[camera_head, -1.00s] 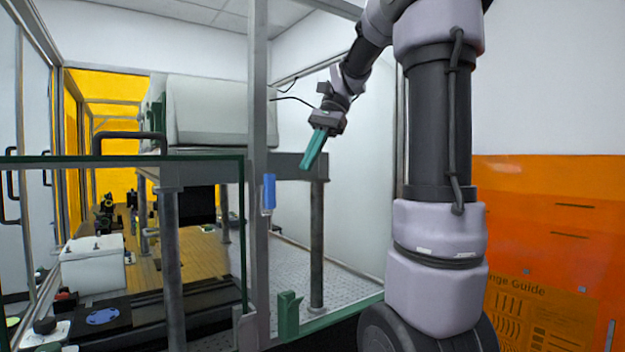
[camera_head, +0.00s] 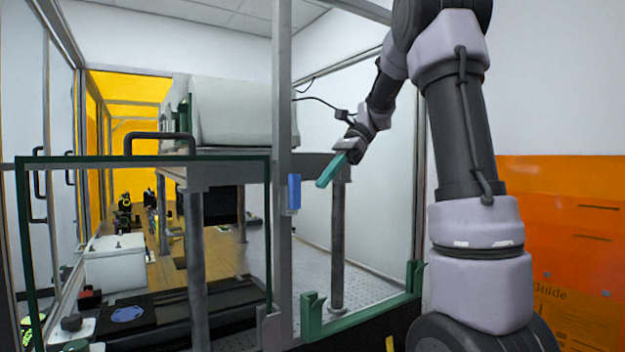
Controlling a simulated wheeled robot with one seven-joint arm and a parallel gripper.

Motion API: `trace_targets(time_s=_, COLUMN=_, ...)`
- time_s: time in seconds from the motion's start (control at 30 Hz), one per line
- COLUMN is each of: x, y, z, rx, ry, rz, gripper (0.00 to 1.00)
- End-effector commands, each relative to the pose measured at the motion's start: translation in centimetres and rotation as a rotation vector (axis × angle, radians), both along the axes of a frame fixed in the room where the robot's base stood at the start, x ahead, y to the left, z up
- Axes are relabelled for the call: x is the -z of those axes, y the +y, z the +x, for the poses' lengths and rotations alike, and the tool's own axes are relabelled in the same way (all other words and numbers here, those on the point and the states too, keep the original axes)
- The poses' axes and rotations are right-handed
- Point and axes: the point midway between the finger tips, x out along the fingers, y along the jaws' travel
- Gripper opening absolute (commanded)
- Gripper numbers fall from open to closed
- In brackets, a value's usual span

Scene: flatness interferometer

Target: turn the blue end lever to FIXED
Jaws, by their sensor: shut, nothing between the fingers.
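The blue end lever (camera_head: 294,191) hangs upright on the grey frame post (camera_head: 282,120), near the middle of the head view. Any FIXED marking is too small to read. My gripper (camera_head: 322,184) has teal fingers that are shut and empty. It points down and to the left, a little to the right of the lever in the picture and apart from it. I cannot tell the gap in depth between them.
A green-framed panel (camera_head: 270,230) with a dark handle (camera_head: 160,136) stands to the left. A green bracket (camera_head: 312,316) and a green lower rail (camera_head: 370,317) lie below. A grey table leg (camera_head: 338,250) stands behind my gripper. An orange panel (camera_head: 560,210) is at the right.

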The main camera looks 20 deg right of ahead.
Motion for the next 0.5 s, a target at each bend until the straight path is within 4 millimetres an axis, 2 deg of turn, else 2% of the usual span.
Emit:
trace_targets(time_s=0.03, x=0.0, y=1.0, z=-0.4, rx=-0.004, ry=-0.001, rz=0.001, gripper=0.00)
trace_targets(time_s=0.2, x=-0.1, y=2.9, z=-1.0, rx=-0.003, ry=-0.001, rz=0.000, gripper=0.00)
trace_targets(time_s=0.5, x=-0.1, y=3.8, z=-1.2, rx=-0.001, ry=0.000, rz=0.001, gripper=0.00)
